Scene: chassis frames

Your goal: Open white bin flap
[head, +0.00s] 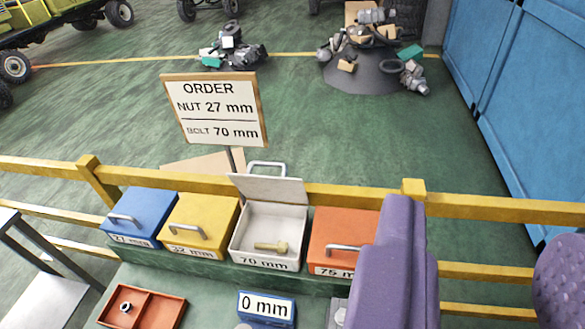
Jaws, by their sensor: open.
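The white bin (240,256), labelled 70 mm, stands in the row of bins along the yellow rail. Its flap (268,188) is raised and tilted back over the rail, with the handle (266,166) at its top edge. The bin's inside shows, and a brass-coloured bolt (270,247) lies in it. Purple parts of my own arm (395,265) fill the lower right and hide part of the orange bin. I cannot make out my gripper's jaws in this view, and nothing is seen touching the flap.
Shut blue (145,205), yellow (205,215) and orange (338,226) bins flank the white one. An order sign (213,108) stands behind. A red-brown tray (160,309) with a nut and a blue "0 mm" block (266,308) lie in front. The yellow rail (480,205) runs behind.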

